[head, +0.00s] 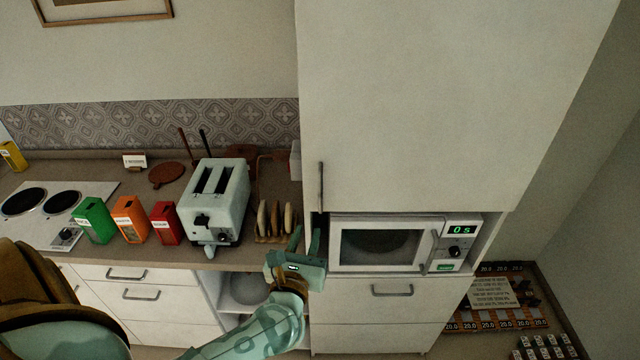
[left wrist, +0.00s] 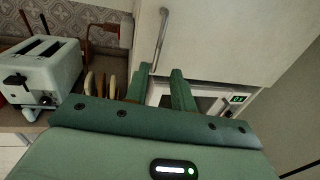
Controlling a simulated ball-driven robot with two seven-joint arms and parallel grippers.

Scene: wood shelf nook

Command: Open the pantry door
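The pantry door (head: 400,110) is the tall pale door above the microwave, and it looks shut. Its slim vertical metal handle (head: 320,187) is near the door's lower left edge. My left gripper (head: 308,232) is just below the handle, pointing up towards it, with its fingers apart and nothing between them. In the left wrist view, the handle (left wrist: 160,38) stands just beyond the open fingertips of the left gripper (left wrist: 160,72), roughly in line with the gap. I see no contact. My right gripper is not in view.
A microwave (head: 385,245) sits below the door. A toast rack (head: 274,220) and a pale toaster (head: 215,202) stand on the counter left of the gripper, with red, orange and green boxes (head: 92,220) further left.

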